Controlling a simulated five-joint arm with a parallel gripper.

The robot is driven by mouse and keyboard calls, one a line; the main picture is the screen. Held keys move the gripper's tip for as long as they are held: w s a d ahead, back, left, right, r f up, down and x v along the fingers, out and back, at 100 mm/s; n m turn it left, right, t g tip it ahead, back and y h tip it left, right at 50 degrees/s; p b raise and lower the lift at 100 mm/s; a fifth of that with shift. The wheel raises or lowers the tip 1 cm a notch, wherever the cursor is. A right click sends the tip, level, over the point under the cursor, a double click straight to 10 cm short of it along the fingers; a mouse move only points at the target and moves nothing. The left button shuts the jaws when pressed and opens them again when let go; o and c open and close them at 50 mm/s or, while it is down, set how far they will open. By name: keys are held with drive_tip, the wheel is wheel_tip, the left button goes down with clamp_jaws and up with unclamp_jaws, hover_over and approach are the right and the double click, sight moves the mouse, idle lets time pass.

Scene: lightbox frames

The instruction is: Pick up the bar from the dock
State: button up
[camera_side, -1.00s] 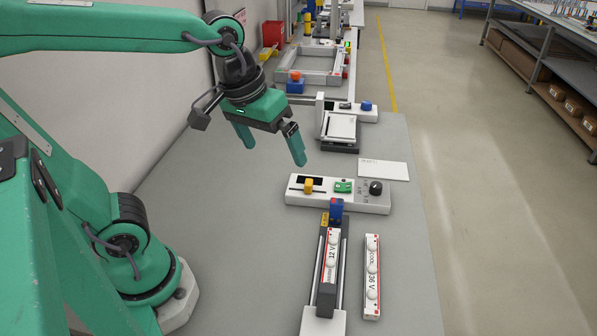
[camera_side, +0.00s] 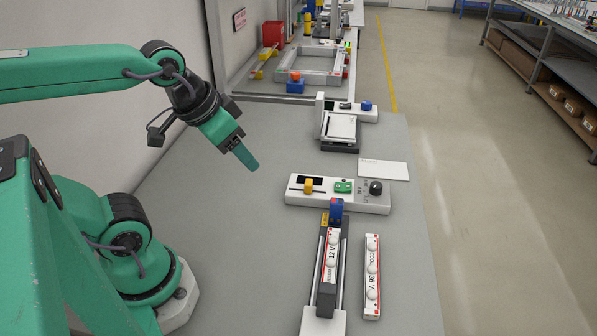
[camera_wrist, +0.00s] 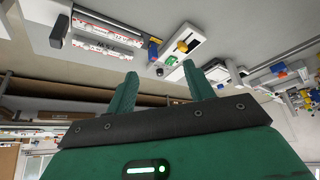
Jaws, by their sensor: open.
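A white bar with red edges, marked 12 V (camera_side: 331,258), lies in the long black dock (camera_side: 326,298) near the table's front. A blue block (camera_side: 336,207) sits at the dock's far end. A second similar bar, marked 36 V (camera_side: 372,278), lies on the table just right of the dock. My gripper (camera_side: 247,158) is above the table, left of and behind the dock, well apart from both bars. It is seen edge-on there. In the wrist view my gripper (camera_wrist: 163,84) shows two spread fingers with nothing between them; the dock bar (camera_wrist: 103,43) appears at upper left.
A white panel (camera_side: 283,196) with a yellow slider, green switch and black knob stands behind the dock. A white card (camera_side: 384,170) and a small device with a tray (camera_side: 340,130) lie farther back. The grey table left of the dock is clear.

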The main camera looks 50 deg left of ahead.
drive_tip(key=m+g, duration=0.5)
drive_tip(key=m, duration=2.1)
approach(331, 261)
drive_tip(key=shift+w+a+f, duration=0.1)
drive_tip(key=shift+w, duration=0.05)
drive_tip(key=shift+d+f+m+g, duration=0.2)
drive_tip(key=shift+f+m+g, duration=0.1)
drive_tip(key=shift+m, duration=0.2)
drive_tip(key=shift+f, duration=1.3)
drive_tip(key=shift+f, duration=0.1)
drive_tip(key=shift+w+a+f, duration=0.1)
drive_tip(key=shift+a+f, duration=0.05)
drive_tip(key=shift+f, duration=2.35)
